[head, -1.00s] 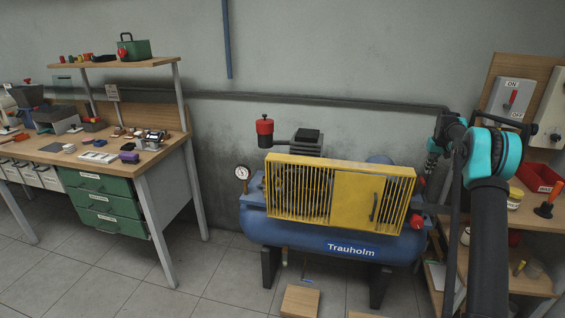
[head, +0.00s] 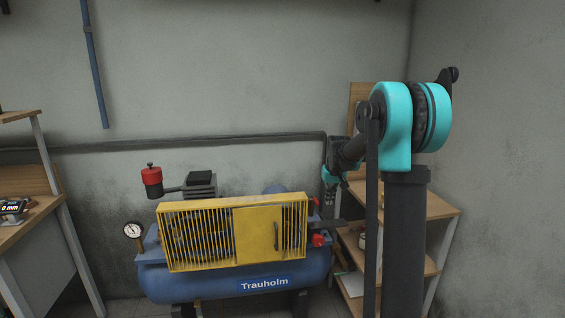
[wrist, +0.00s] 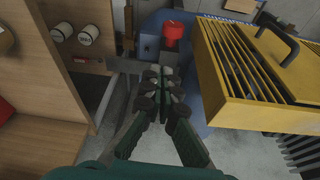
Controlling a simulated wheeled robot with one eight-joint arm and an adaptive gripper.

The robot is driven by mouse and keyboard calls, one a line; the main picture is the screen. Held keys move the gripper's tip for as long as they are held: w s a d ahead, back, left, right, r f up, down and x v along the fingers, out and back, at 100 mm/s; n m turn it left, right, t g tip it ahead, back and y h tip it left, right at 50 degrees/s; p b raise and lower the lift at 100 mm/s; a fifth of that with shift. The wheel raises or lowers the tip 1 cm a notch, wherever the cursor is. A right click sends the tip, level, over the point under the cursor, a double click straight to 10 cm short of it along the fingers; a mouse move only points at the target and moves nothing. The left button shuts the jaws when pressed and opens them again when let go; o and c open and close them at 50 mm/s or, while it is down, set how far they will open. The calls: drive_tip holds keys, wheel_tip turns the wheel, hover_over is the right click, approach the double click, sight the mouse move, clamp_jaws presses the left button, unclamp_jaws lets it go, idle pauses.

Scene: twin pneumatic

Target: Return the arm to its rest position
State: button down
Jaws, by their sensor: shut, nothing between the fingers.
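My arm with its teal joint (head: 410,120) rises at the right of the head view and bends down toward the compressor. My gripper (head: 329,200) hangs just right of the yellow guard (head: 240,232), small and partly hidden there. In the wrist view my gripper (wrist: 163,75) has its fingers together, with nothing seen between them. It is over the gap between the wooden shelf unit (wrist: 45,80) and the yellow guard (wrist: 255,85). A red knob (wrist: 173,32) is just beyond the fingertips; I cannot tell whether they touch.
The blue compressor tank (head: 235,285) stands against the wall, with a pressure gauge (head: 133,231) at its left. Jars (wrist: 75,34) stand on the shelf unit close to my gripper's left. A workbench edge (head: 30,215) shows at far left. Open wall lies above the compressor.

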drive_tip(key=s+f, duration=0.3)
drive_tip(key=s, duration=1)
drive_tip(key=s+f, duration=0.4)
drive_tip(key=s, duration=0.9)
drive_tip(key=s+f+m+t, duration=0.1)
drive_tip(key=s+f, duration=0.2)
drive_tip(key=s, duration=1)
drive_tip(key=shift+d+f, duration=0.25)
drive_tip(key=shift+f, duration=0.15)
